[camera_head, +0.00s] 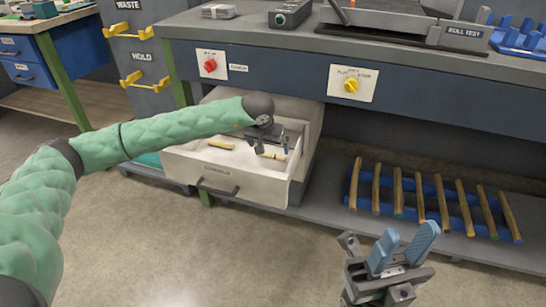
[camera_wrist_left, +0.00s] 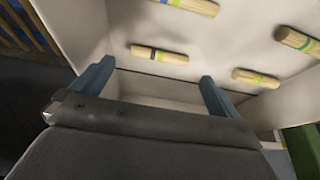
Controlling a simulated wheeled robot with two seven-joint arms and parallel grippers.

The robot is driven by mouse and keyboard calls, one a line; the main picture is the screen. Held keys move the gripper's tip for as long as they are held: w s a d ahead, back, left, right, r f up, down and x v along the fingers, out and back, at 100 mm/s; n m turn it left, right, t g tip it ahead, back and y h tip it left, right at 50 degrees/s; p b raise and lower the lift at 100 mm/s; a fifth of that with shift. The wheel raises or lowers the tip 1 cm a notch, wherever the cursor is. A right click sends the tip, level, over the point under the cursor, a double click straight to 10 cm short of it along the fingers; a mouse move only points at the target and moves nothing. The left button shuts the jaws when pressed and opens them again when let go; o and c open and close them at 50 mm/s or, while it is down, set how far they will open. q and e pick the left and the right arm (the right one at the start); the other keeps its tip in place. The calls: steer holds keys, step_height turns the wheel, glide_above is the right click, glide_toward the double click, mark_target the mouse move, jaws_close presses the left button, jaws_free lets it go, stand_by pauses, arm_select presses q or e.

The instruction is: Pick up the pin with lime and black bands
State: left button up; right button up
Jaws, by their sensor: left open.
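The pin with lime and black bands (camera_wrist_left: 158,53) is pale wood and lies on the floor of an open white drawer (camera_head: 222,178). In the left wrist view it lies just beyond and between the two blue fingertips of my left gripper (camera_wrist_left: 155,74), not touching them. My left gripper (camera_head: 271,146) is open and empty over the drawer, and hides part of its inside in the head view. My right gripper (camera_head: 408,236) is open and empty, low in front of the bench.
Drawer walls stand close around my left gripper. A blue rack (camera_head: 352,190) of wooden rods sits on the lower shelf.

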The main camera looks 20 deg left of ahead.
mark_target(271, 156)
arm_select(q)
steer(key=shift+x, duration=0.85)
steer(key=b+x, duration=0.2)
steer(key=x, duration=0.3)
steer(key=shift+w+a+r, duration=0.1)
steer(key=c, duration=0.7)
